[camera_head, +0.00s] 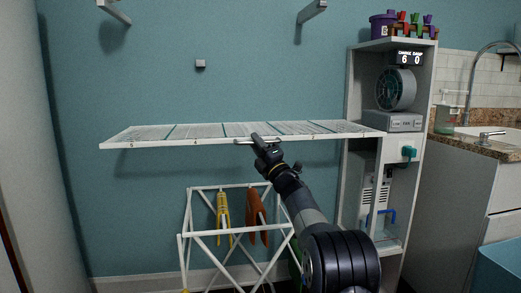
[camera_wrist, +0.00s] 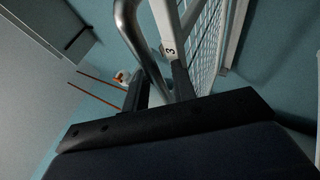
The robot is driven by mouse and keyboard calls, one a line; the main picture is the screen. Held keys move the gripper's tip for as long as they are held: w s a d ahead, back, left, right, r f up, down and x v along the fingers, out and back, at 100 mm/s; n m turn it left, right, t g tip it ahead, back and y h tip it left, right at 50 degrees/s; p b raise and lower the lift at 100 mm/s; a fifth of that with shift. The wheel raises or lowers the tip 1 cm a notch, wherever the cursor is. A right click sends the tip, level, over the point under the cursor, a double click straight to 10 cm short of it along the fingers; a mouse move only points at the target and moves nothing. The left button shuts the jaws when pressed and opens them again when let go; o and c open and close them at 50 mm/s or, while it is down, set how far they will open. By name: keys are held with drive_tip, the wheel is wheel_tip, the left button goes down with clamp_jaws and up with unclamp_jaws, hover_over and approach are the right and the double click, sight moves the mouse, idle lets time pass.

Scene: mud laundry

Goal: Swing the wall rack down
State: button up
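The wall rack (camera_head: 185,133) is a white slatted panel with numbered sections on its front edge. It stands out from the blue wall, about level, in the head view. A small metal handle bar (camera_head: 243,142) sits at the middle of its front edge. My gripper (camera_head: 265,146) is at that edge, beside the handle. In the wrist view the curved handle (camera_wrist: 128,25) runs down between my two dark fingers (camera_wrist: 160,90). The fingers stand apart with the bar between them; whether they press on it is unclear. The rack's edge, marked 3, shows beside them in the wrist view (camera_wrist: 168,35).
A white folding drying frame (camera_head: 215,188) stands below the rack, with a yellow cloth (camera_head: 223,210) and a brown cloth (camera_head: 257,215). A tall white cabinet (camera_head: 353,90) adjoins the rack's right end. Two brackets (camera_head: 312,11) and a small grey block (camera_head: 200,63) are on the wall above.

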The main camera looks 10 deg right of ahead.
drive_tip(key=v, duration=1.1)
drive_tip(key=shift+p, duration=0.3)
drive_tip(key=shift+w+a, duration=0.1)
drive_tip(key=x, duration=1)
drive_tip(key=shift+w+r, duration=0.15)
drive_tip(key=shift+w, duration=0.25)
drive_tip(key=shift+r, duration=0.1)
drive_tip(key=shift+a+r, duration=0.1)
drive_tip(key=shift+r, duration=0.05)
